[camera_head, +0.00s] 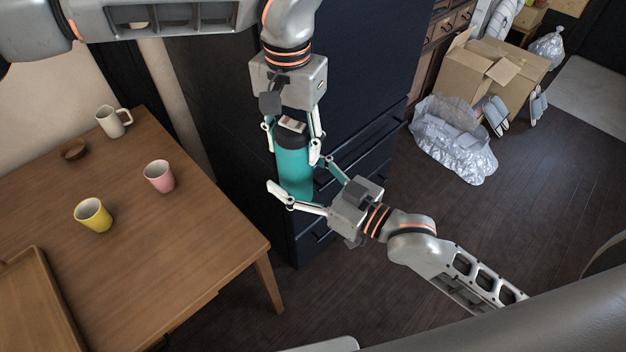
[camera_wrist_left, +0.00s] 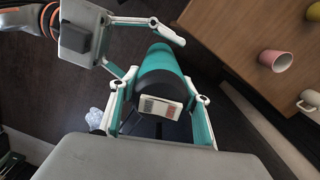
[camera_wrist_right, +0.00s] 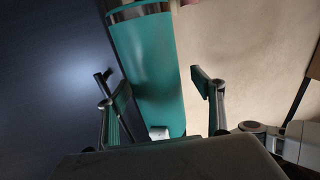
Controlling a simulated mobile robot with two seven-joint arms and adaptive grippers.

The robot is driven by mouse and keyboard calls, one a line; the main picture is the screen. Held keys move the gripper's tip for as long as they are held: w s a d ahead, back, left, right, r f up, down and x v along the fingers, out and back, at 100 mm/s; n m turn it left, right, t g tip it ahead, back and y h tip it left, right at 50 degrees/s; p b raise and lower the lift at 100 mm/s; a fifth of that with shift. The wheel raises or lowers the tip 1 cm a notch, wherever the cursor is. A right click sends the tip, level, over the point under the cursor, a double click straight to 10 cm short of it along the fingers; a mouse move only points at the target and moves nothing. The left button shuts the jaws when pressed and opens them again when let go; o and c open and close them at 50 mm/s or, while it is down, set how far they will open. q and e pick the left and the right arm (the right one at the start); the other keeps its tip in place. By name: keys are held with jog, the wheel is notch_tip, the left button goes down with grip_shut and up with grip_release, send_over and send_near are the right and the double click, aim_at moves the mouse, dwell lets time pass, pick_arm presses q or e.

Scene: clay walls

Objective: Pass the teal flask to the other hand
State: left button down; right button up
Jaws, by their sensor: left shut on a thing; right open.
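The teal flask (camera_head: 294,172) hangs upright in the air, clear of the table, with a dark cap at its top. My left gripper (camera_head: 293,143) is shut on its upper part from above. In the left wrist view the flask (camera_wrist_left: 158,60) runs away from me between the left fingers (camera_wrist_left: 160,115). My right gripper (camera_head: 306,190) is open, with its fingers on either side of the flask's lower part. In the right wrist view the flask (camera_wrist_right: 150,70) stands between the spread right fingers (camera_wrist_right: 162,88), with a gap visible on the right side.
A wooden table (camera_head: 150,265) at the left bears a yellow cup (camera_head: 93,215), a pink cup (camera_head: 159,177), a white mug (camera_head: 112,121), a small brown bowl (camera_head: 73,149) and a wooden tray (camera_head: 40,300). A dark drawer cabinet (camera_head: 365,150) stands behind the flask. Cardboard boxes (camera_head: 480,75) lie farther back.

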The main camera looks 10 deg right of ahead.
aim_at(293, 123)
jog(key=shift+w+a, duration=0.4)
jog(key=c, duration=1.6)
pick_arm(q)
jog(key=c, duration=1)
grip_release()
pick_arm(e)
jog(key=shift+r, duration=0.1)
pick_arm(q)
jog(key=shift+r, duration=0.1)
notch_tip(293, 123, up, 7)
jog(key=shift+r, duration=0.2)
